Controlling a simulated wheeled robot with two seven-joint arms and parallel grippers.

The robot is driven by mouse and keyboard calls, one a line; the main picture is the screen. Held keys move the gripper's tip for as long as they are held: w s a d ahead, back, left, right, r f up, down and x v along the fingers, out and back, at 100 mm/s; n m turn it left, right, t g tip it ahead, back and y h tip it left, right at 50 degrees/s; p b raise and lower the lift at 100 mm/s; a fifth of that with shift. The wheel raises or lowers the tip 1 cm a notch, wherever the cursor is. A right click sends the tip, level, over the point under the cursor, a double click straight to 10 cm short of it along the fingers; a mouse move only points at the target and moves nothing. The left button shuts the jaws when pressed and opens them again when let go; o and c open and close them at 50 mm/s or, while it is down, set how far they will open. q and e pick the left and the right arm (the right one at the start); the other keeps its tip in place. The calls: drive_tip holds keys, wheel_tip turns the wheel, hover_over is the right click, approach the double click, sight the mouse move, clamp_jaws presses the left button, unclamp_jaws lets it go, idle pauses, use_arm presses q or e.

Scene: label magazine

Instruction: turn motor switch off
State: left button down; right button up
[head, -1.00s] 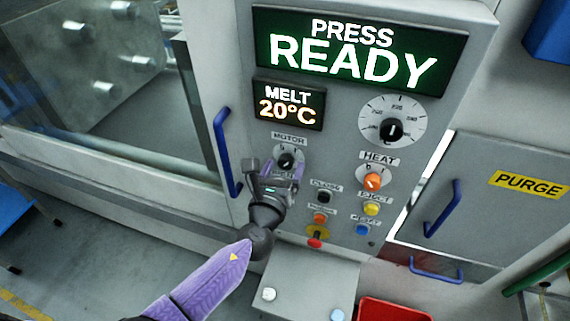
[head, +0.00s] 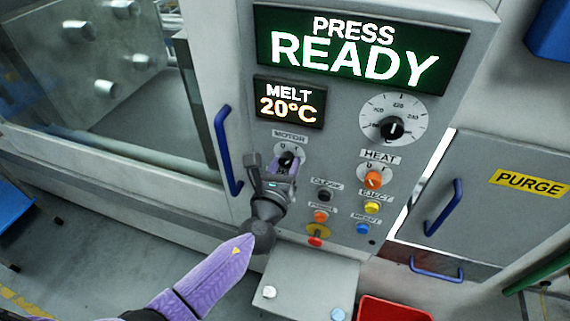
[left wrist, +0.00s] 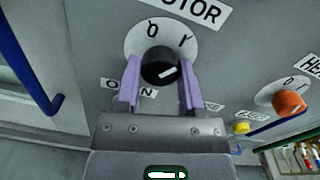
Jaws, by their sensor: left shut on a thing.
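The motor switch is a black knob (left wrist: 160,66) on a white round dial marked 0 and I, under the MOTOR label. In the left wrist view the white line on the knob slants up to the right, toward the I side. In the head view the knob (head: 286,158) is partly hidden by my gripper. My left gripper (left wrist: 160,75) has its purple fingers on either side of the knob and is shut on it; it also shows in the head view (head: 282,170). My right gripper is not in view.
The orange HEAT knob (head: 373,180) and several push buttons, such as the yellow EJECT button (head: 372,208), sit right of my gripper. A blue door handle (head: 227,150) is close on its left. The display (head: 356,50) reads PRESS READY.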

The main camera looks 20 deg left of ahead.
use_arm(q)
drive_tip(key=n+b, duration=0.1)
drive_tip(key=n, duration=0.2)
drive_tip(key=n+b, duration=0.1)
drive_tip(key=n, duration=0.2)
drive_tip(key=shift+n, duration=0.4)
drive_tip(key=n, duration=0.3)
drive_tip(key=shift+b, duration=0.3)
drive_tip(key=shift+n, duration=1.9)
drive_tip(key=shift+c, duration=1.1)
unclamp_jaws()
drive_tip(key=shift+r, duration=0.1)
